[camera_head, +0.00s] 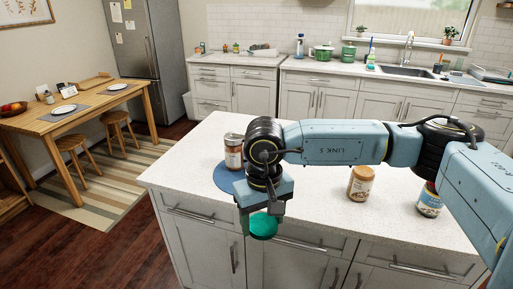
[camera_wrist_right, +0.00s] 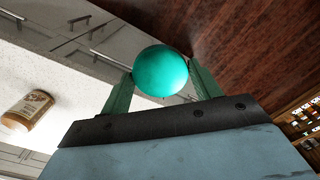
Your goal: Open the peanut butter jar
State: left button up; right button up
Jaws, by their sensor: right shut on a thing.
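My right gripper (camera_head: 262,212) is shut on a round teal lid (camera_head: 264,226), in front of the island's front edge. The lid also shows between the fingers in the right wrist view (camera_wrist_right: 161,71). A jar with a tan label (camera_head: 361,184), which looks like the peanut butter jar, stands upright on the counter right of the gripper. It also shows in the right wrist view (camera_wrist_right: 28,109); its top looks brownish and I see no teal lid on it. My left gripper is not in view.
A reddish-brown jar (camera_head: 233,150) stands at the blue round mat (camera_head: 228,181), partly behind my arm. Another jar with a colourful label (camera_head: 430,203) stands at the right, near my arm. The white island counter (camera_head: 310,215) is mostly clear between them.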

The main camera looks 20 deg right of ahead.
aim_at(361, 178)
jog(key=i, duration=1.05)
jog(key=z, duration=1.05)
jog(key=i, duration=0.45)
jog(key=z, duration=0.45)
